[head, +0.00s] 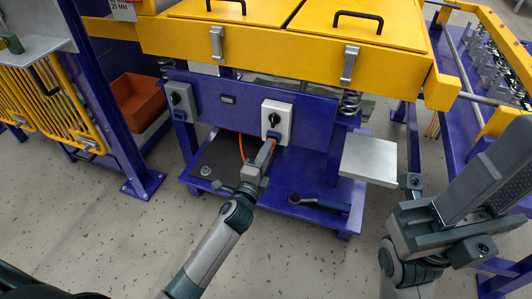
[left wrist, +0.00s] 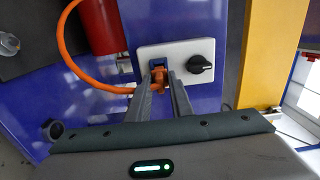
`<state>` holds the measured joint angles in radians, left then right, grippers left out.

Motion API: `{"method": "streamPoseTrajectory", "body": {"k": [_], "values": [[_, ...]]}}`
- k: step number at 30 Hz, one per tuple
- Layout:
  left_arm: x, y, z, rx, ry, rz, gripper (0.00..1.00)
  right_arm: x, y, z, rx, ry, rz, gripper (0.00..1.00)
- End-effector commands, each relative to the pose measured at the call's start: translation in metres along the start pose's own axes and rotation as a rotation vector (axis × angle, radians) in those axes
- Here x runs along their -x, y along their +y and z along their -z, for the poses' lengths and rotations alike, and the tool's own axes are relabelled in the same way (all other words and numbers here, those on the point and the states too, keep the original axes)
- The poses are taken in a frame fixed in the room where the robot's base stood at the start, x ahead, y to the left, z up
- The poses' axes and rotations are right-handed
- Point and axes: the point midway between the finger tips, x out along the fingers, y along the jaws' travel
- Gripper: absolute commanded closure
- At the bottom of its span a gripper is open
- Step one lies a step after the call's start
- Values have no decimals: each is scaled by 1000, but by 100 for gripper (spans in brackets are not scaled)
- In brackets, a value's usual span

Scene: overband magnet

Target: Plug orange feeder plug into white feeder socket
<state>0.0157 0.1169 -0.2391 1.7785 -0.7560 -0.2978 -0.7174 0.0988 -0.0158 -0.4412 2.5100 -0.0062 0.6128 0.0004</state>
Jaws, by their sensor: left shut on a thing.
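The white feeder socket (head: 281,113) is a white plate with a black rotary knob on the blue machine front. In the left wrist view the plate (left wrist: 185,51) carries a blue socket opening (left wrist: 157,65) left of the knob. My left gripper (head: 269,147) is shut on the orange feeder plug (left wrist: 158,77) at the lower edge of that opening. The plug overlaps the opening in the picture; I cannot tell how deep it sits. An orange cable (left wrist: 73,67) loops left from the plug.
Yellow covers (head: 306,27) with black handles lie above the socket. A blue lower shelf (head: 270,185) holds a black-handled tool (head: 318,203). A grey plate (head: 369,160) juts out at right. An orange bin (head: 138,100) stands at left. The floor in front is clear.

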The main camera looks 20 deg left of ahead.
Motion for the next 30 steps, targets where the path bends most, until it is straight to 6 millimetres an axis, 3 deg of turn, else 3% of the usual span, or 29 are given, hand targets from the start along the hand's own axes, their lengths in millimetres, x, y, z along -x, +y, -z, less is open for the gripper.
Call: {"method": "streamPoseTrajectory", "body": {"k": [30], "values": [[-21,-1,0,0,0,1,100,1,0,0,0,-7,-3,69]]}}
